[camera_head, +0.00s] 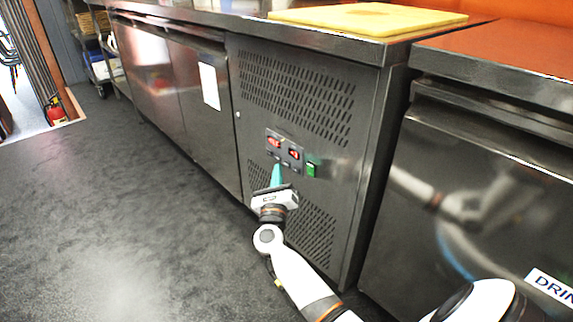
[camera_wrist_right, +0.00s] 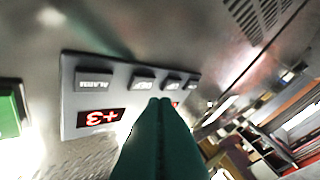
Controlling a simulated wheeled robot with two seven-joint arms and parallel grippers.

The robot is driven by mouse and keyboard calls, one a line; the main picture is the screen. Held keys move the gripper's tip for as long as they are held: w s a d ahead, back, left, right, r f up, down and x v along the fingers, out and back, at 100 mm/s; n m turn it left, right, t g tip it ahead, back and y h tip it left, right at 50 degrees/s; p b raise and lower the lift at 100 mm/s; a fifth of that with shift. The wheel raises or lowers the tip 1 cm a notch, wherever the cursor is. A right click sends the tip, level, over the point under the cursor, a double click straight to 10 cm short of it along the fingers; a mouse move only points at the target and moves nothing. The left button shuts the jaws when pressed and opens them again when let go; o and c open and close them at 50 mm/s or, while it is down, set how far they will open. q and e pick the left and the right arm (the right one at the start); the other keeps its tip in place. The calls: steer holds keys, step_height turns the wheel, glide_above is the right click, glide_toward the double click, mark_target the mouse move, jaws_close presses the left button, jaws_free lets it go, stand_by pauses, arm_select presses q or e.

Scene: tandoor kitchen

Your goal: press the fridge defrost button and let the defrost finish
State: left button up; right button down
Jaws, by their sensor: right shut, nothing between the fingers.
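The fridge (camera_head: 205,110) is a long steel counter unit with a vented panel at its right end. On that panel is a small control plate (camera_head: 284,143) with two red displays and a row of small buttons. In the right wrist view the plate (camera_wrist_right: 68,100) appears upside down, with a button marked ALARM (camera_wrist_right: 94,82) and one that seems marked DEF (camera_wrist_right: 143,83). My right gripper (camera_head: 277,167) is shut and empty, its teal fingertips (camera_wrist_right: 162,103) just at the button row, near DEF; I cannot tell whether they touch. My left gripper is not in view.
A green switch (camera_head: 312,170) sits right of the control plate. A yellow board (camera_head: 370,18) lies on the counter above. Another steel cabinet (camera_head: 470,190) stands close on the right. The dark floor (camera_head: 110,200) on the left is clear; a fire extinguisher (camera_head: 56,112) stands far off.

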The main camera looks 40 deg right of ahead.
steer(key=a, duration=0.4)
steer(key=shift+s+a, duration=0.2)
steer(key=shift+a, duration=0.15)
stand_by(0.4)
